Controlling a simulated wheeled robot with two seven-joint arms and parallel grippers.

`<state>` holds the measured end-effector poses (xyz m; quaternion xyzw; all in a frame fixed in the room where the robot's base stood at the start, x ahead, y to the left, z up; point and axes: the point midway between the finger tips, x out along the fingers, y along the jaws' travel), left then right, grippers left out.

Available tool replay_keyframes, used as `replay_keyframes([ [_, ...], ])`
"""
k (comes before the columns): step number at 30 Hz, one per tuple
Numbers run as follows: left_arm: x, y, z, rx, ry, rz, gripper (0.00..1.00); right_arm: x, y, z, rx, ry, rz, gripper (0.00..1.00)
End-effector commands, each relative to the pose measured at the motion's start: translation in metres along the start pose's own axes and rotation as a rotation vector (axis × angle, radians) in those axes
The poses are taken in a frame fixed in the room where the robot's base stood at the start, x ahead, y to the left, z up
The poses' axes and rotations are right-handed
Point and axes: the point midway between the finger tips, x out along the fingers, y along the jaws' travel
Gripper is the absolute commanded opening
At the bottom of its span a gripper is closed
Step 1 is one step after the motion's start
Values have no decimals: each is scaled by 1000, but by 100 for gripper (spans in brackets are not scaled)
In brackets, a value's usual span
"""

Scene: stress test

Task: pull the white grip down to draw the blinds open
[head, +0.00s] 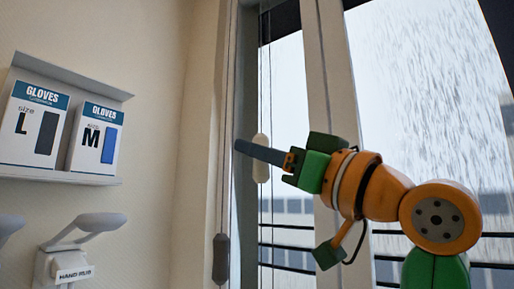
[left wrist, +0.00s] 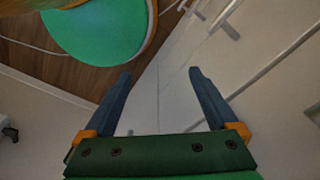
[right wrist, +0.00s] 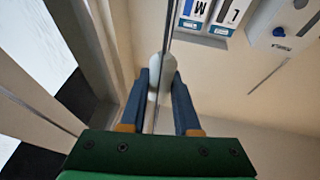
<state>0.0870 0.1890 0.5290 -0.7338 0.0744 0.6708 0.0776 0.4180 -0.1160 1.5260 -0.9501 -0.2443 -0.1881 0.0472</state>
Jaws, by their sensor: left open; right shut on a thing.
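The white grip (head: 261,142) hangs on a thin cord in front of the window frame in the head view. My right gripper (head: 248,150) reaches it from the right, with a finger across its middle. In the right wrist view the white grip (right wrist: 161,70) sits between the two blue fingers, which are closed on it. The cord runs past the grip above and below. My left gripper (left wrist: 159,75) shows only in the left wrist view, open and empty. No blind slats can be made out in the head view.
A darker grey grip (head: 221,258) hangs on another cord to the lower left. A glove dispenser (head: 66,175) and a hand-rub holder (head: 70,262) are on the left wall. The tall window (head: 425,90) is at the right. In the left wrist view, the space between the fingers is free.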

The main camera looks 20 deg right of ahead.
Motion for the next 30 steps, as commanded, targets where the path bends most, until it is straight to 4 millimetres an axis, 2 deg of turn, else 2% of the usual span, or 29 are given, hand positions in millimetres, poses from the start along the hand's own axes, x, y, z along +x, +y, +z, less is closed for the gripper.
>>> replay_keyframes([
  [1,26,0,2,0,0,0,92,-10,0,25,-1,-1,0,0],
  [6,50,1,5,0,0,0,92,-20,0,49,-1,-1,-1,0],
  [19,52,1,5,0,0,0,92,-21,0,51,0,-1,0,0],
  [20,52,1,5,0,0,0,92,-21,0,51,0,0,0,36],
  [21,52,1,5,0,0,0,92,-21,0,51,0,0,0,47],
  [23,52,1,5,0,0,0,92,-21,0,51,0,0,0,60],
  [30,52,1,5,0,0,0,92,-21,0,51,0,-1,0,60],
])
